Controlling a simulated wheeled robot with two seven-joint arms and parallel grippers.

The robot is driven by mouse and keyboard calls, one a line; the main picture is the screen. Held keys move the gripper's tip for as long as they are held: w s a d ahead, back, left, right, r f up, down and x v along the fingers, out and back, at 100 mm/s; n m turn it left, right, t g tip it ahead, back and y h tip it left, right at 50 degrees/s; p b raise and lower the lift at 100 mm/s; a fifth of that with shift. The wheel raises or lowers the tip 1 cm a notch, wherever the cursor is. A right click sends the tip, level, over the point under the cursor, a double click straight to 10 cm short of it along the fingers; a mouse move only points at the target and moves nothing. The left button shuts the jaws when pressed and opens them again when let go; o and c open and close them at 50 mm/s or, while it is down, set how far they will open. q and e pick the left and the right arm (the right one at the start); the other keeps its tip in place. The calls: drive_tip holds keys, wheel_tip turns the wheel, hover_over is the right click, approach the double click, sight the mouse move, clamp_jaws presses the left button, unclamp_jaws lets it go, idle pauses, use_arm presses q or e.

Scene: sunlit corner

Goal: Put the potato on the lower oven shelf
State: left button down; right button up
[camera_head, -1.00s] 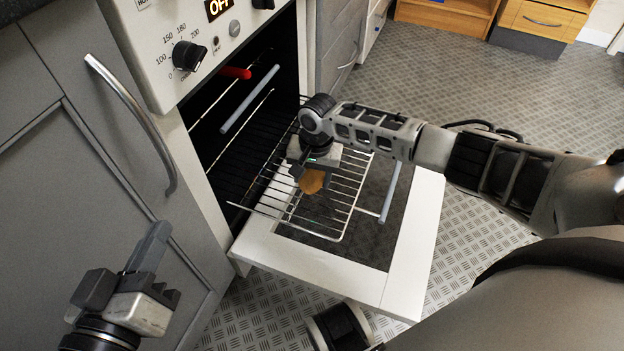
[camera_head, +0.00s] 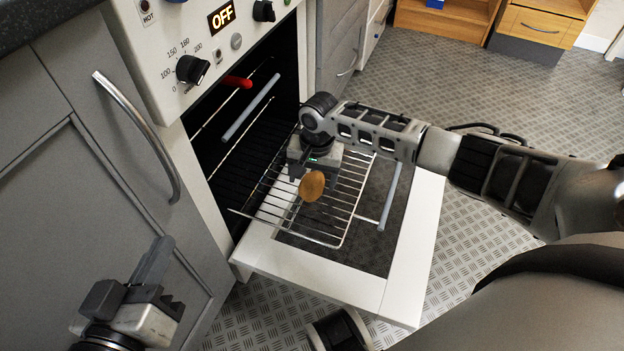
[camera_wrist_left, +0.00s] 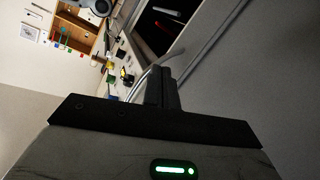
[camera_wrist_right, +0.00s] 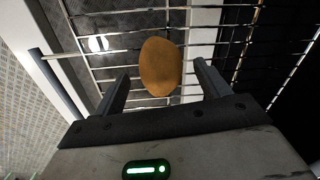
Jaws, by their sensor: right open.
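The brown potato (camera_head: 312,186) is at the pulled-out wire shelf (camera_head: 333,239), just below my right gripper (camera_head: 306,176). In the right wrist view the potato (camera_wrist_right: 160,67) lies in front of and between the spread fingers of the gripper (camera_wrist_right: 160,76), with gaps on both sides. The shelf's wires (camera_wrist_right: 218,34) run behind it. I cannot tell for sure whether it touches the wires. My left gripper (camera_head: 160,258) is shut and empty, beside the grey cabinet. Its fingers (camera_wrist_left: 161,86) are together in the left wrist view.
The oven door (camera_head: 310,277) is folded down beneath the shelf. The oven cavity (camera_head: 225,150) is open to the left. A cabinet handle (camera_head: 146,127) is above my left gripper. The control panel (camera_head: 205,40) reads OFF. The floor at the right is clear.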

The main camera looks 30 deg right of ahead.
sight(315, 181)
drive_tip(key=r+p, duration=0.1)
drive_tip(key=r, duration=0.3)
drive_tip(key=r+p, duration=0.2)
drive_tip(key=r, duration=0.2)
drive_tip(key=shift+s+d+r, duration=0.2)
drive_tip(key=shift+r, duration=0.1)
use_arm(q)
drive_tip(key=shift+s+a+f+m+g+y, duration=0.2)
drive_tip(key=shift+a+f+m+g+y, duration=0.4)
drive_tip(key=shift+a+f+g+y, duration=0.15)
use_arm(e)
drive_tip(key=shift+r, duration=0.4)
use_arm(q)
drive_tip(key=shift+d, duration=0.1)
